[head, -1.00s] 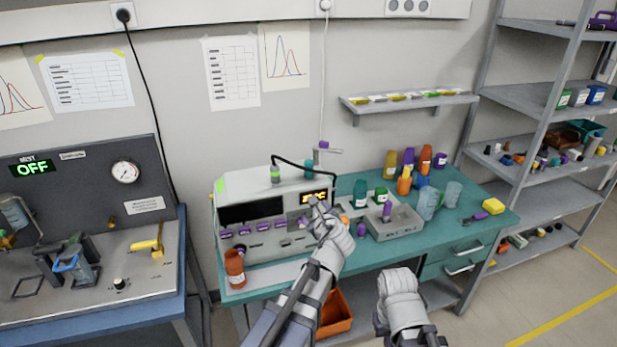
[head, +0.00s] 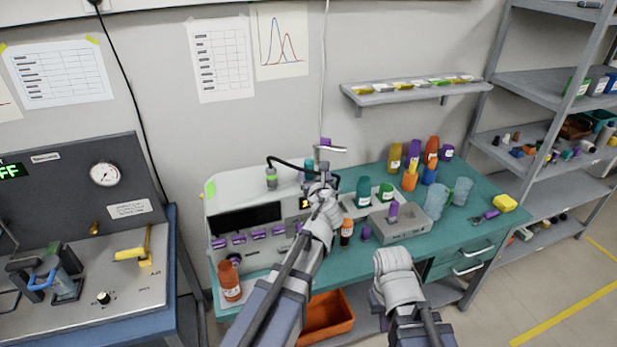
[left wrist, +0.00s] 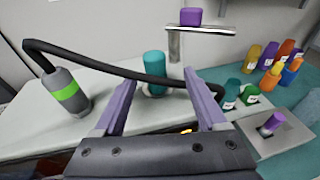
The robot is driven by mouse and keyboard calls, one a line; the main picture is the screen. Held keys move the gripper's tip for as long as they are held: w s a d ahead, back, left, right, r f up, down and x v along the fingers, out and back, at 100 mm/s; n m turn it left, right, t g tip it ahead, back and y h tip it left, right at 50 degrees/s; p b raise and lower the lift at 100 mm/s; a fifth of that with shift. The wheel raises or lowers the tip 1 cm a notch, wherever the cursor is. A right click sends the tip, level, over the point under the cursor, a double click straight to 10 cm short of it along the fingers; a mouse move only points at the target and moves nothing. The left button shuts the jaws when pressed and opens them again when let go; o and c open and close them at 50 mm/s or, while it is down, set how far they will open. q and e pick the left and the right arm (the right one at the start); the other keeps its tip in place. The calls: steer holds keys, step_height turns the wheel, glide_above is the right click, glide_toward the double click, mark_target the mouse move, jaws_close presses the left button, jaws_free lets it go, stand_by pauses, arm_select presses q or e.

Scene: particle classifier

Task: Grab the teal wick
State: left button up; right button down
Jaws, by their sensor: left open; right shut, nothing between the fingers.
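The teal wick (left wrist: 154,66) is a short upright cylinder with a pale base, on top of the white classifier machine. In the left wrist view it shows beyond and between my open left fingers (left wrist: 160,92), apart from both, with a black hose crossing in front of it. In the head view the wick (head: 308,168) shows just behind my left gripper (head: 322,183), over the machine (head: 228,190). My right gripper (head: 388,258) is shut and empty in front of the table's edge; its fingertips are hard to make out.
The black hose runs from a green-banded grey cylinder (left wrist: 67,93). A metal arm with a purple cap (left wrist: 190,17) stands behind. Bottles, a grey block (head: 400,226) and clear cups (head: 437,200) crowd the teal table to the right. An orange bin (head: 325,318) is below.

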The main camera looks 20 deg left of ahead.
mark_target(308, 162)
arm_select(q)
steer(key=shift+x, duration=1.25)
steer(key=shift+a+r+b+x, duration=0.15)
steer(key=shift+b+x, duration=0.1)
steer(key=shift+x, duration=1.1)
steer(key=shift+a+r+b+x, duration=0.15)
steer(key=shift+b+x, duration=0.05)
steer(key=shift+x, duration=1.15)
steer(key=shift+s, duration=0.15)
steer(key=shift+c, duration=0.5)
jaws_close()
